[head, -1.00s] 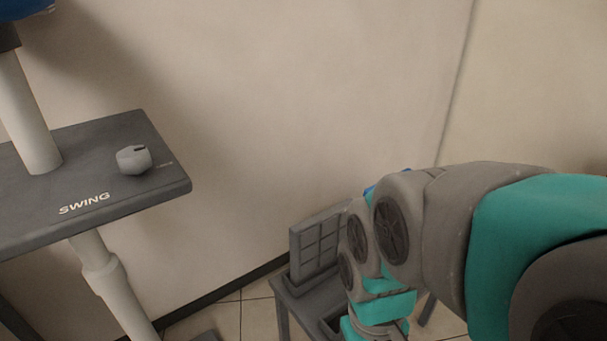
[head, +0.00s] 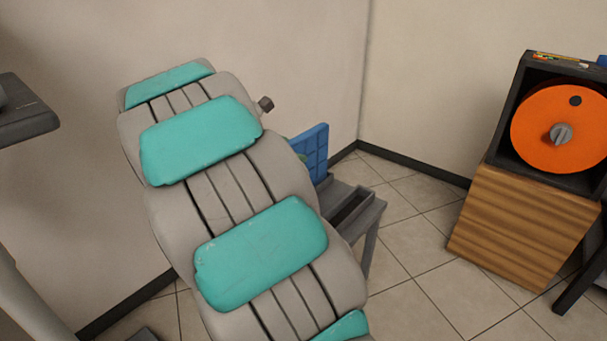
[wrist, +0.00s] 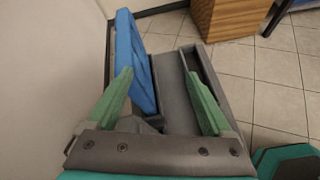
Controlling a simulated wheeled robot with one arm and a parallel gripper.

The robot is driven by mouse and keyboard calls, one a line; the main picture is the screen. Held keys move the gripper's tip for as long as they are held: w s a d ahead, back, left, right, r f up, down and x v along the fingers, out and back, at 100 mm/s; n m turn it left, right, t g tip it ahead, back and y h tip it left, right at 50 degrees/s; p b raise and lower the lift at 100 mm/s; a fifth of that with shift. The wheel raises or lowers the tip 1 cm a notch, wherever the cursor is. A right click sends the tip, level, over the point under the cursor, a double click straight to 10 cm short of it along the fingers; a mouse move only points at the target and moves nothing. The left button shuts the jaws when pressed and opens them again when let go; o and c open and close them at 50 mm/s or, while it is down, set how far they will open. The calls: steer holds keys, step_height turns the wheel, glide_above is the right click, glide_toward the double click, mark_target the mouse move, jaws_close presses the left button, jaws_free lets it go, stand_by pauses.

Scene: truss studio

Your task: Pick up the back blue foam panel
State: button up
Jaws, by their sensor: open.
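A blue foam panel (head: 316,152) with a grid face stands upright on a low grey stand, beyond my arm in the head view. My arm hides part of it. In the wrist view the blue panel (wrist: 132,60) stands on edge at upper left. My gripper (wrist: 163,88) is open, with green fingers spread wide. The left finger overlaps the panel's left side in the picture, and the right finger lies over the grey stand. The panel shows between the fingers; I cannot tell whether they reach it. Nothing is held.
The grey stand (head: 368,215) has an empty slot at its right. A wooden cabinet (head: 525,225) with an orange disc (head: 560,128) stands at right. A wall is close on the left in the wrist view. Tiled floor (head: 425,240) is clear between stand and cabinet.

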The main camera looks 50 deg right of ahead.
mark_target(303, 135)
steer(key=w+d+n, duration=0.1)
steer(key=w, duration=0.1)
steer(key=w+d+n+h+b, duration=0.1)
steer(key=w+d, duration=0.1)
steer(key=w+d+n+t, duration=0.1)
steer(key=w, duration=0.1)
steer(key=shift+d+f+n+h, duration=0.1)
steer(key=shift+d+n+h, duration=0.05)
steer(key=shift+n+h, duration=0.25)
steer(key=shift+w+d+f, duration=0.1)
steer(key=shift+d, duration=0.2)
steer(key=b+x, duration=0.1)
steer(key=x, duration=0.6)
steer(key=shift+d+b, duration=0.15)
steer(key=shift+b, duration=0.15)
steer(key=shift+c, duration=0.2)
jaws_close()
